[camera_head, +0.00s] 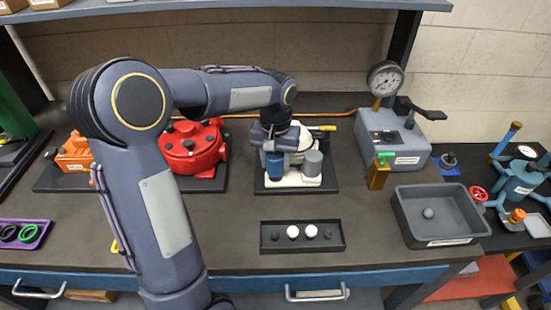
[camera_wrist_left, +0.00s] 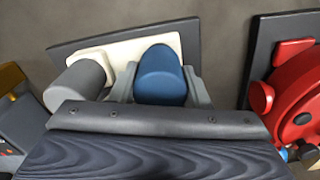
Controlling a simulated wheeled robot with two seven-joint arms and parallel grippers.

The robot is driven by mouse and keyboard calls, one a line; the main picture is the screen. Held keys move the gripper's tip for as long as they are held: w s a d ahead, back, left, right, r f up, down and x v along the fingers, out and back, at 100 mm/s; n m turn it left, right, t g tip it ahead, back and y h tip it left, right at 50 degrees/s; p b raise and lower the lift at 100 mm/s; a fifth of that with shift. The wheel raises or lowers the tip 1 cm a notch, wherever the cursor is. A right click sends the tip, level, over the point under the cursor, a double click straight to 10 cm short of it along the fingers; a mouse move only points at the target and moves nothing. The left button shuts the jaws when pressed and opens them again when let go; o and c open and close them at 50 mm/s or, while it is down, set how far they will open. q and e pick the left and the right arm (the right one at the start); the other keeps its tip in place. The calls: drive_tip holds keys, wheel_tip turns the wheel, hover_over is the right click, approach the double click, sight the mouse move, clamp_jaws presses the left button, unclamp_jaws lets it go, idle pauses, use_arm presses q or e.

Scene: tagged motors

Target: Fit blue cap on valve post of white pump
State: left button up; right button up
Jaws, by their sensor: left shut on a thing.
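The white pump (camera_head: 302,181) stands on a dark plate (camera_head: 330,188) at the middle back of the bench, with a grey cylinder (camera_head: 312,163) at its front right. My left gripper (camera_head: 273,152) reaches down over the pump's left side. It is shut on the blue cap (camera_head: 274,166). In the left wrist view the blue cap (camera_wrist_left: 160,77) sits between the two grey fingers (camera_wrist_left: 160,85), over the white base (camera_wrist_left: 112,57) and beside the grey cylinder (camera_wrist_left: 80,80). The valve post is hidden, so I cannot tell whether the cap touches it. My right gripper is not in view.
A red pump (camera_head: 190,152) stands left of the white one, close to my forearm. A small tray (camera_head: 302,248) with white and dark balls lies in front. A gauge box (camera_head: 390,135) and a grey bin (camera_head: 440,235) are at right.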

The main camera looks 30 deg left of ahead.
sight(276, 154)
use_arm(q)
drive_tip(key=shift+f+b, duration=0.85)
drive_tip(key=shift+f, duration=0.45)
drive_tip(key=o, duration=1.1)
drive_tip(key=shift+c, duration=0.2)
drive_tip(key=shift+r, duration=0.1)
wheel_tip(276, 154, up, 6)
drive_tip(key=p, duration=0.5)
drive_tip(key=shift+r, duration=0.4)
wheel_tip(276, 154, up, 7)
